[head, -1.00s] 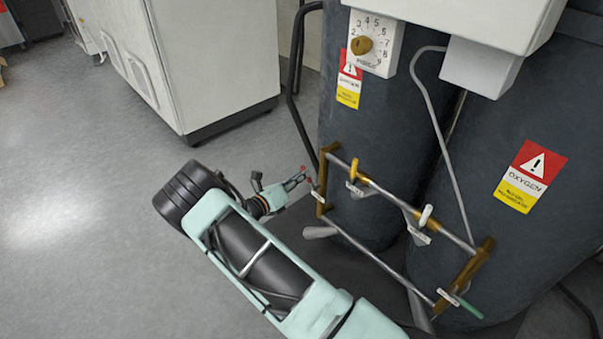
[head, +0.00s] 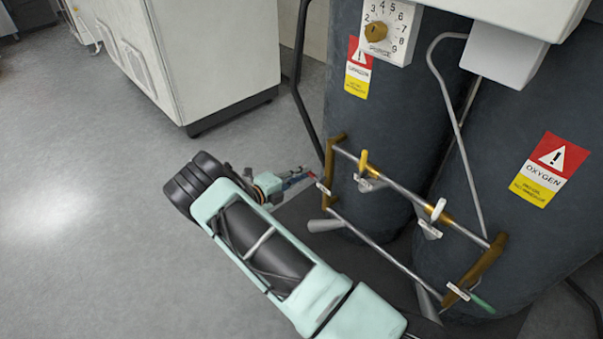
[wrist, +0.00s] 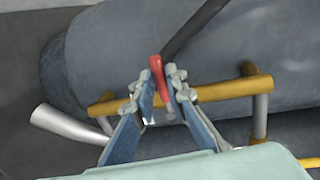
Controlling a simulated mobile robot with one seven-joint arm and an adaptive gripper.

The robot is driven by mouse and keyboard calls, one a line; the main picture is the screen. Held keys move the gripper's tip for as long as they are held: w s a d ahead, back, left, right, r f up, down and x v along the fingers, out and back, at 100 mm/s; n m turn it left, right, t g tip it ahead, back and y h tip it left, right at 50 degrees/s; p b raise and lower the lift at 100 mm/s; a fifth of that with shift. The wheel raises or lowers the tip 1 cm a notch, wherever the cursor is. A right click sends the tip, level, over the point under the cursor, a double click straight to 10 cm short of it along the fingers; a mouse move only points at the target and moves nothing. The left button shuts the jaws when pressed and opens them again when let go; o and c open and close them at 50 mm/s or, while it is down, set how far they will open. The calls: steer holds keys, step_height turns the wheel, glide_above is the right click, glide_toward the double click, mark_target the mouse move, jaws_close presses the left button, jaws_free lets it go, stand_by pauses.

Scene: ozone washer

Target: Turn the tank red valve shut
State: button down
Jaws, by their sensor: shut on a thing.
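The red valve handle (wrist: 157,68) shows in the wrist view between the fingertips of my gripper (wrist: 163,92). My gripper is shut on it, with the handle's upper part sticking out past the fingertips. In the head view my gripper (head: 305,174) reaches the left end of the pipe frame (head: 385,177) in front of the dark tanks (head: 375,125). Most of the red handle is hidden there by the fingers.
A yellow handle (head: 364,160), a white handle (head: 437,210) and a green handle (head: 482,304) sit along the frame. A dial box (head: 390,28) is on the left tank. A white cabinet (head: 190,60) stands at the back left. Open floor (head: 80,220) lies left.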

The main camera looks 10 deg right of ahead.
steer(key=shift+f+n, duration=0.2)
steer(key=shift+n, duration=0.1)
stand_by(0.4)
steer(key=c, duration=1.9)
jaws_free()
steer(key=shift+c, duration=0.2)
steer(key=v, duration=1.2)
steer(key=shift+a, duration=0.1)
